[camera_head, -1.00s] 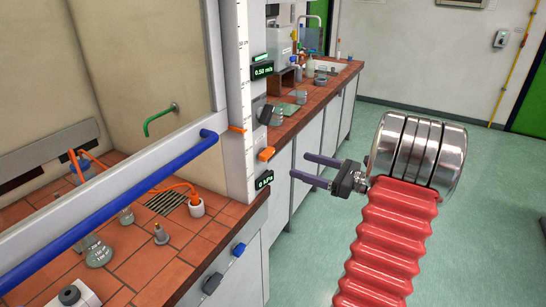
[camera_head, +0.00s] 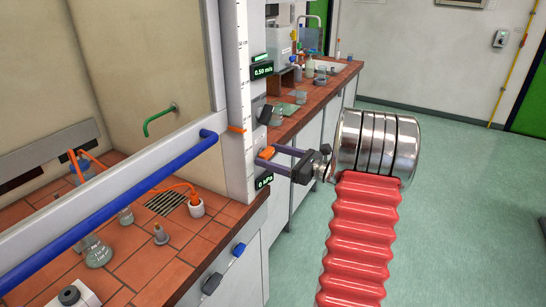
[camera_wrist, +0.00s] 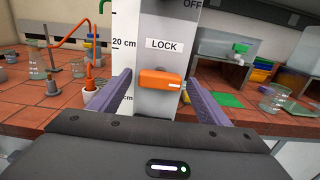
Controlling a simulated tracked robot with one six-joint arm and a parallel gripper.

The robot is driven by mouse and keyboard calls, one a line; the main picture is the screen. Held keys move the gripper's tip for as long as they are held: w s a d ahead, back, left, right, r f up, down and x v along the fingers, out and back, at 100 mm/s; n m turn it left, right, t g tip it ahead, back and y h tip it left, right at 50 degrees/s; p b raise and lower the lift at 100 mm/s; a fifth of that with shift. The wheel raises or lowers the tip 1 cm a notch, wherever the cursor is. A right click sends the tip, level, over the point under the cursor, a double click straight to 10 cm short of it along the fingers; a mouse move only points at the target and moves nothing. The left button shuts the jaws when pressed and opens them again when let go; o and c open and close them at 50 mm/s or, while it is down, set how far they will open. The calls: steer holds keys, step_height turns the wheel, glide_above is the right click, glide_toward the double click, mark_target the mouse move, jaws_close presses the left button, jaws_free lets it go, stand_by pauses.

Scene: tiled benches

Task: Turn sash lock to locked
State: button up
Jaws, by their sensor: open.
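The sash lock is an orange lever (camera_wrist: 160,80) on the white fume hood post, under a LOCK label (camera_wrist: 164,45) in the wrist view. It lies roughly level there. In the head view the orange lever (camera_head: 266,153) shows on the post beside my fingertips. My gripper (camera_head: 272,160) is open, its two purple fingers pointing at the post. In the wrist view my gripper (camera_wrist: 158,90) has one finger on each side of the lever, with visible gaps. I cannot tell how far past the lever the fingertips reach.
A blue sash handle bar (camera_head: 110,210) crosses the hood front at left. Glassware, including a flask (camera_head: 97,252), stands on the tiled hood bench. A further bench (camera_head: 325,90) with glassware lies behind. Green floor (camera_head: 460,210) is open at right.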

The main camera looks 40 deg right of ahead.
steer(key=c, duration=1.1)
steer(key=shift+o, duration=0.2)
